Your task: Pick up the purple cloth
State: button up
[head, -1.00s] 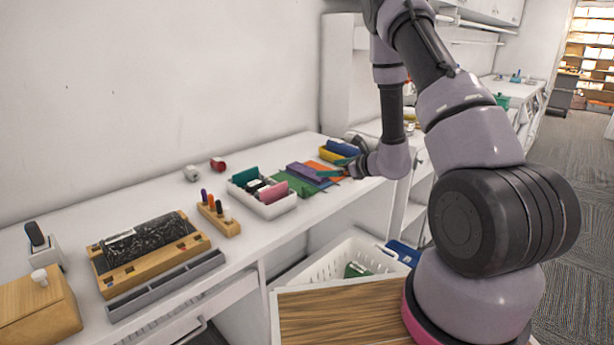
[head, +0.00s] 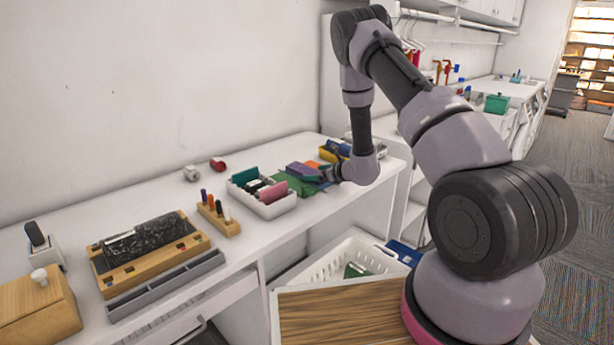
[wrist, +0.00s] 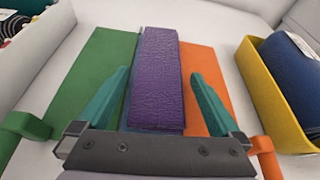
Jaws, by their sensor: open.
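The purple cloth (wrist: 158,80) is a folded, textured strip in the wrist view, lying on top of green, blue and orange flat pieces. In the head view the purple cloth (head: 302,171) shows on the far part of the white table. My gripper (wrist: 157,72) is open, with one teal finger on each side of the cloth. The fingers look apart from the cloth's long edges. In the head view my gripper (head: 324,176) is beside the cloth and partly hidden by my wrist.
A white basket (head: 270,208) with coloured items stands left of the cloth. A yellow bin (wrist: 273,85) holding a dark blue roll stands on the right. A green flat piece (wrist: 95,75) and an orange one (wrist: 203,100) lie under the cloth. A wooden pen holder (head: 219,217) is further left.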

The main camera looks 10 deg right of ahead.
jog(key=shift+w, duration=0.1)
jog(key=c, duration=1.4)
